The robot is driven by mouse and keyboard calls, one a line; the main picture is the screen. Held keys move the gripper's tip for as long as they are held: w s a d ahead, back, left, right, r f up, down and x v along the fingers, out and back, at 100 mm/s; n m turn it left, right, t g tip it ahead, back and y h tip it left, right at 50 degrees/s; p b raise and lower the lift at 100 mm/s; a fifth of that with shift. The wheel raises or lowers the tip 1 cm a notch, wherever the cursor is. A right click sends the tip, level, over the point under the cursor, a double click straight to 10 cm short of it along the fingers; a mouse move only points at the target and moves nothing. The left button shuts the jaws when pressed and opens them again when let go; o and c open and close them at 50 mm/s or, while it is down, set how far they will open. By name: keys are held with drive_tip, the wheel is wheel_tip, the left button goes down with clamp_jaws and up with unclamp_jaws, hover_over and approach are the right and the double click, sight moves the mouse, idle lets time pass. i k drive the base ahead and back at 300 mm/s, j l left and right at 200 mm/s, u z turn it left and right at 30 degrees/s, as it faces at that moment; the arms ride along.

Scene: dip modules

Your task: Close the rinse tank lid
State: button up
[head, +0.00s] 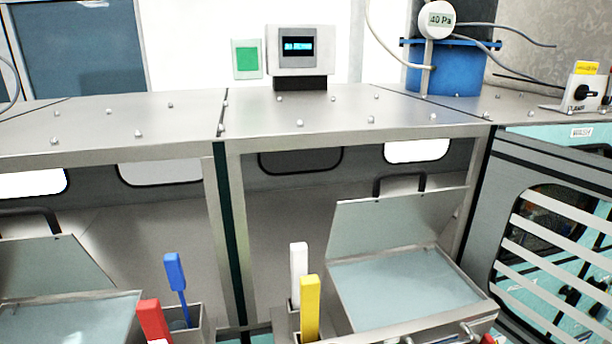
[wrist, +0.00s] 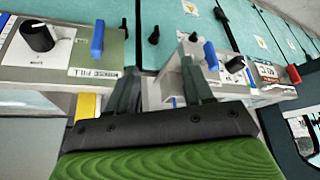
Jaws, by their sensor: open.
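Two tanks with open lids stand in the head view, and no readable label there tells which is the rinse tank. The right tank (head: 415,318) holds pale liquid. Its metal lid (head: 395,222) is tilted up at the back, with a black handle (head: 398,178) on its top edge. The left tank (head: 75,296) also has its lid (head: 50,264) raised, partly cut off by the frame. My gripper (wrist: 160,72) shows only in the wrist view, its two dark fingers spread with nothing between them. No lid shows clearly in the wrist view.
Blue (head: 174,272), red (head: 153,320), white (head: 298,272) and yellow (head: 310,305) handles stand up between the tanks. A metal hood (head: 350,112) overhangs them. The wrist view shows a panel with a black knob (wrist: 38,37) and a blue lever (wrist: 98,38).

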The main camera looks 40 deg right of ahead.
sight(376, 223)
drive_tip(key=z, duration=1.9)
